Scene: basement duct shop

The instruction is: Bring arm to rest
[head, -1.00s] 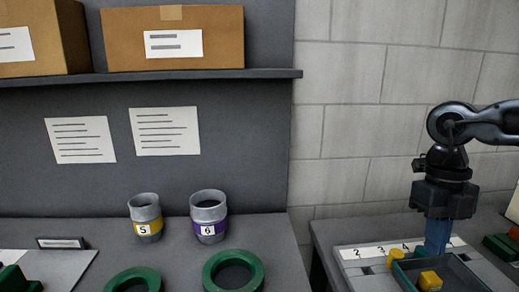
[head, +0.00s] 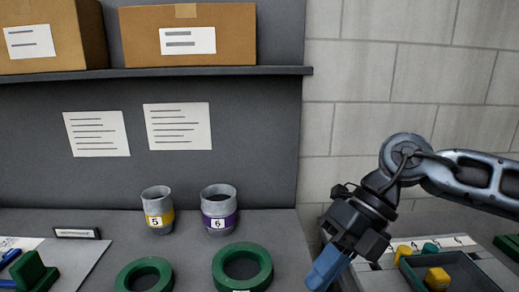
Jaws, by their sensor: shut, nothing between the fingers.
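My gripper (head: 322,275) is at the lower right of the head view, on the end of my arm. Its blue fingers are shut with nothing between them. They point down and to the left, tilted. In the picture they lie between the green ring by the purple-banded cup and the dark tray at the right. The fingers look clear of both, though their height above the surface is hard to tell.
Cups marked 5 (head: 157,210) and 6 (head: 219,209) stand behind two green rings (head: 243,286) (head: 122,278). A dark tray (head: 480,281) holds a yellow piece (head: 437,279). A shelf (head: 200,72) carries cardboard boxes (head: 190,50). A green block (head: 33,272) sits at left.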

